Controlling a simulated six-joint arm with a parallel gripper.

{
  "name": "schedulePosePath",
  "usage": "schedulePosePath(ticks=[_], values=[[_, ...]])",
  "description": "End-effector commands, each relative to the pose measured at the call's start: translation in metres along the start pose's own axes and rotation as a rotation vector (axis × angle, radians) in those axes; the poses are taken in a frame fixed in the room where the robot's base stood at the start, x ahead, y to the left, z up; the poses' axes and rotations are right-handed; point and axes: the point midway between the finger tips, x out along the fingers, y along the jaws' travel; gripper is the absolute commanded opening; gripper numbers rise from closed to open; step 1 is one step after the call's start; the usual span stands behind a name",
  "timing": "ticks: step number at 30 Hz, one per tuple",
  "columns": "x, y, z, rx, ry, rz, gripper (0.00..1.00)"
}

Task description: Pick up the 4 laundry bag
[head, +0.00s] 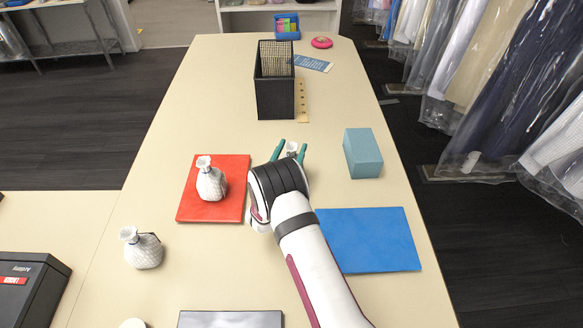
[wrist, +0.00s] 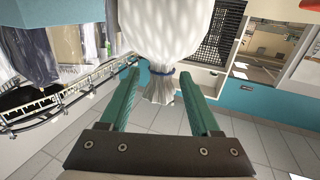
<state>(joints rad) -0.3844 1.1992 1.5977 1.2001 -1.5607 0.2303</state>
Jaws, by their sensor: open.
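Several white laundry bags with tied necks are in the head view. One (head: 211,184) stands on the red mat (head: 237,190). Another (head: 143,252) stands on the bare table at the lower left. A white piece (head: 132,323) at the bottom edge is cut off and may be one more. A further bag (head: 292,147) shows at my gripper (head: 291,151), mostly hidden by it. In the wrist view this bag (wrist: 165,35) fills the top middle, its blue-tied neck between the fingertips of my gripper (wrist: 161,74). The fingers are open, with gaps at both sides of the neck.
A teal block (head: 362,155) stands right of my gripper. A blue mat (head: 370,240) lies beside my arm. A black mesh bin (head: 275,98) stands beyond, with a wooden strip (head: 302,101) next to it. Bagged garments (head: 520,90) hang off the table's right side.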

Motion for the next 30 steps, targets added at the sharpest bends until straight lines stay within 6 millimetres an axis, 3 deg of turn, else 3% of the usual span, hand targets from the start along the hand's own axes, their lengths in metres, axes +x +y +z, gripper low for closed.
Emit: schedulePosePath(ticks=[2,12,30], values=[[-0.0002,-0.0001,-0.0001,0.000,0.000,0.000,0.60],[-0.0005,0.0000,-0.0002,0.000,0.000,0.000,0.00],[-0.0006,-0.0001,-0.0002,0.000,0.000,0.000,0.00]])
